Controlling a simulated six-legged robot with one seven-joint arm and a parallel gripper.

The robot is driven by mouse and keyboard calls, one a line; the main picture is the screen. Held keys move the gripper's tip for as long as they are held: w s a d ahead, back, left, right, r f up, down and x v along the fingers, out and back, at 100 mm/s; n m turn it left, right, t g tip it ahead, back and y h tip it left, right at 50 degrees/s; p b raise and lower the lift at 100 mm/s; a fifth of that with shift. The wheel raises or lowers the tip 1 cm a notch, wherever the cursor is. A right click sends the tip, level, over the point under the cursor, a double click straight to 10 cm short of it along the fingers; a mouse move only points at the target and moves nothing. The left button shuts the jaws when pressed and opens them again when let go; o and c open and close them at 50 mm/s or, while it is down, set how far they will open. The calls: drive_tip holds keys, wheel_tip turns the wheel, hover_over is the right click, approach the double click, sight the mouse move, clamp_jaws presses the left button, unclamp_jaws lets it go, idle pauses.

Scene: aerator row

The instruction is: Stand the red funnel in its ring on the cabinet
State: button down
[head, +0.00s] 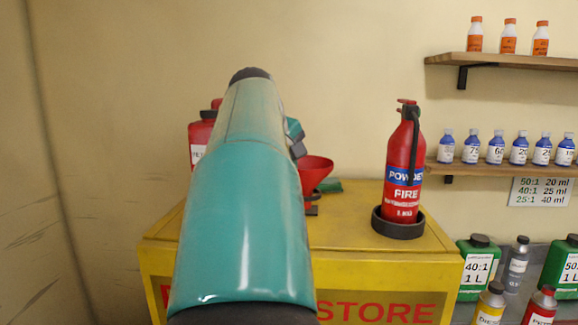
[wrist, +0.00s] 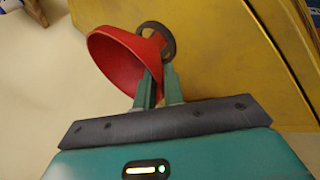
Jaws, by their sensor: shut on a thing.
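The red funnel (wrist: 122,62) is held between the green fingers of my gripper (wrist: 158,70), its wide mouth tilted toward the left in the wrist view. In the head view the funnel (head: 314,173) shows just right of my arm, above the cabinet top. A dark ring (wrist: 168,42) lies against the yellow cabinet (wrist: 215,50), right behind the funnel in the wrist view. The funnel covers part of the ring, and I cannot tell whether its spout is inside it. My arm hides most of my gripper in the head view.
A red fire extinguisher (head: 404,170) stands in a black holder (head: 397,226) on the right of the cabinet (head: 345,240). A red can (head: 199,137) stands at the back left, partly behind my arm. Shelves (head: 500,168) with bottles are on the right wall.

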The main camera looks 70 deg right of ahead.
drive_tip(key=shift+f, duration=1)
drive_tip(key=c, duration=1.4)
unclamp_jaws()
drive_tip(key=shift+r, duration=4.55)
